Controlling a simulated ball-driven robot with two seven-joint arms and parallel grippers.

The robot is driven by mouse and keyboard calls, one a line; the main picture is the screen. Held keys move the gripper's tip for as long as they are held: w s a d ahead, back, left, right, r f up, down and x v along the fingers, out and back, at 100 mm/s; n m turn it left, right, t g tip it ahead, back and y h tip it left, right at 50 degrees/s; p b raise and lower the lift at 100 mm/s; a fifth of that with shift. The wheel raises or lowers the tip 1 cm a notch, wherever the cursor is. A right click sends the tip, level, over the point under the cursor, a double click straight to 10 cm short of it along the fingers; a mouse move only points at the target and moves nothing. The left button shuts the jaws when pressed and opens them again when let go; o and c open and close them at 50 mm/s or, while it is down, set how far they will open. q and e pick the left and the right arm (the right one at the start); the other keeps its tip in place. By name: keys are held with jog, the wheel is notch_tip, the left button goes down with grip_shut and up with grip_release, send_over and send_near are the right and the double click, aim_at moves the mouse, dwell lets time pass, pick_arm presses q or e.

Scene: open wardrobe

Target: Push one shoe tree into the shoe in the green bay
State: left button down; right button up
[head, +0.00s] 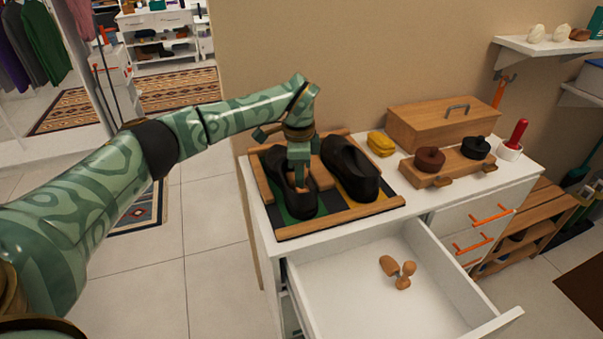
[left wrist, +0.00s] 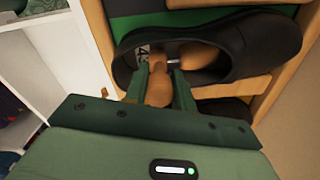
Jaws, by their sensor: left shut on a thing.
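The shoe in the green bay is the left black shoe (head: 298,205), standing on the green part (head: 285,215) of a wood-framed tray (head: 340,218). My left gripper (head: 300,184) points down into its opening. In the left wrist view my gripper (left wrist: 160,85) is shut on a wooden shoe tree (left wrist: 158,92). The tree's front part (left wrist: 200,58) lies inside the opening of the black shoe (left wrist: 262,42), its tip hidden under the upper. Another shoe tree (head: 403,276) lies in the open drawer. My right gripper is out of view.
A second black shoe (head: 350,168) stands right beside, over a yellow part. A yellow cloth (head: 381,143), a wooden box (head: 442,118) and a rack with two round tins (head: 455,166) stand farther right. The open white drawer (head: 345,285) juts out in front.

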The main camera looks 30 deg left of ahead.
pick_arm(q)
jog(key=shift+w+a+f, duration=0.2)
jog(key=shift+a+f, duration=0.2)
jog(key=shift+f, duration=0.05)
jog(key=shift+w+a+f, duration=0.15)
jog(key=shift+a+f, duration=0.25)
jog(key=shift+f, duration=0.05)
jog(key=shift+r, duration=0.15)
jog(key=shift+a+p, duration=0.35)
jog(key=shift+p, duration=0.15)
jog(key=c, duration=1.1)
grip_release()
jog(key=shift+a, duration=0.1)
jog(key=o, duration=0.5)
jog(key=shift+r, duration=0.15)
jog(key=shift+d, duration=0.2)
jog(key=shift+w+r, duration=0.1)
jog(key=shift+r, duration=0.05)
